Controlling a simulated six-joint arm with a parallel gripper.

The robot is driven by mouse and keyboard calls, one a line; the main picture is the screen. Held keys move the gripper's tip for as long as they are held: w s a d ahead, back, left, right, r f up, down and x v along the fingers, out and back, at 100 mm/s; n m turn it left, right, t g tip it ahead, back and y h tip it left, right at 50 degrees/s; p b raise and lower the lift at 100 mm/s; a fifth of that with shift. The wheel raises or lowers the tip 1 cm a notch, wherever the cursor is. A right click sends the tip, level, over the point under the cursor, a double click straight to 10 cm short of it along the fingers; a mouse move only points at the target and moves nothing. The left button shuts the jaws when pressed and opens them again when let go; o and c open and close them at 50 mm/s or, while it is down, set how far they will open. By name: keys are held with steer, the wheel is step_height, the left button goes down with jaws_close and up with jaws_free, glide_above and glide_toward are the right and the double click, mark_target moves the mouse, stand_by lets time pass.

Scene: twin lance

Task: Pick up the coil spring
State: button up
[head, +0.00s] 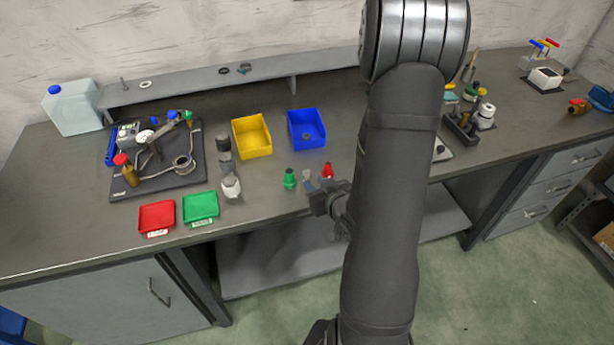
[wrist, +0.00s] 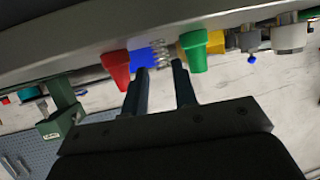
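The coil spring (wrist: 160,53) stands on the bench near its front edge, silvery and small, between a red piece and a green piece. In the head view the spring (head: 308,185) is a small pale shape just beyond my gripper (head: 317,192). In the wrist view, which is turned upside down, my gripper (wrist: 159,76) has its two dark fingers apart with a gap between them. The spring appears past the fingertips, roughly in line with the gap. Nothing is seen held. The exact distance to the spring cannot be told.
The red piece (head: 327,170) and green piece (head: 290,179) stand close on either side of the spring. A blue bin (head: 306,127) and a yellow bin (head: 252,135) stand behind. Red (head: 157,217) and green (head: 201,208) trays lie to the left. My arm hides part of the bench.

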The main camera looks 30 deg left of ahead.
mark_target(309, 177)
steer(key=shift+x, duration=3.1)
steer(key=shift+a+r, duration=0.1)
jaws_close()
steer(key=shift+r, duration=0.15)
